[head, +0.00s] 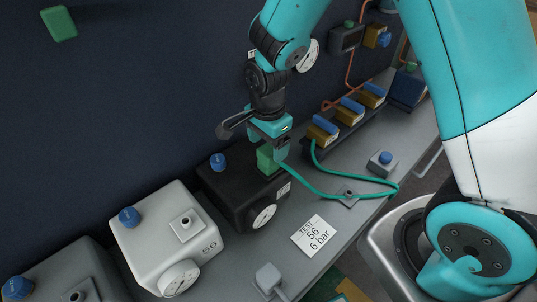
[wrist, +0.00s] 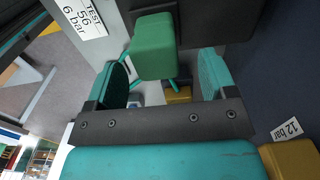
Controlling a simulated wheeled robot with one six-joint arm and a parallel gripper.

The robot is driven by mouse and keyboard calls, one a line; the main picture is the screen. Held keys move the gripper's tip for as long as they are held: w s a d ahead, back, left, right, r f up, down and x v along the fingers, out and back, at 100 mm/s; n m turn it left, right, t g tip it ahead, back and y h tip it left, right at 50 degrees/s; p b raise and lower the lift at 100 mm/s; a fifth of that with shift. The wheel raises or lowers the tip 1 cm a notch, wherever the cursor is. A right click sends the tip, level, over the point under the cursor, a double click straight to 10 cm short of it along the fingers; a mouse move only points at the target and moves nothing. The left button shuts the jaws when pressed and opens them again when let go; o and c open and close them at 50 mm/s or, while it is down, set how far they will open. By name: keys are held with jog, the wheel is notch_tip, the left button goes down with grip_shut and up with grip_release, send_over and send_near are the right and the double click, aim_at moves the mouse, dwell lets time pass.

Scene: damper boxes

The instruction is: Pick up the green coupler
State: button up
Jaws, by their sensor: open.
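The green coupler (head: 266,159) is a green block on top of the black box (head: 228,190) in the head view, with a teal hose (head: 345,195) running from near it to the right. In the wrist view the coupler (wrist: 154,45) shows large, between the two teal fingers. My gripper (head: 272,147) points down over the coupler and is open, with one finger (wrist: 115,82) on each side and a visible gap at the right finger. Whether a finger touches the coupler, I cannot tell. My gripper partly hides the coupler's top in the head view.
A white box (head: 155,235) with a blue knob stands left of the black box, and a grey box (head: 75,275) farther left. A white card reading TEST 56 6 bar (head: 314,236) lies on the bench. Blue-topped yellow blocks (head: 322,132) line the back. Another green block (head: 58,24) is at upper left.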

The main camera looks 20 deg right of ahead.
aim_at(268, 149)
jog(key=shift+s+f+p, duration=0.2)
jog(key=shift+f+p, duration=0.7)
jog(key=shift+f, duration=1.75)
jog(key=c, duration=1.1)
jog(key=shift+r, duration=0.1)
notch_tip(268, 149, up, 20)
jog(key=b, duration=0.2)
jog(key=shift+b, duration=0.3)
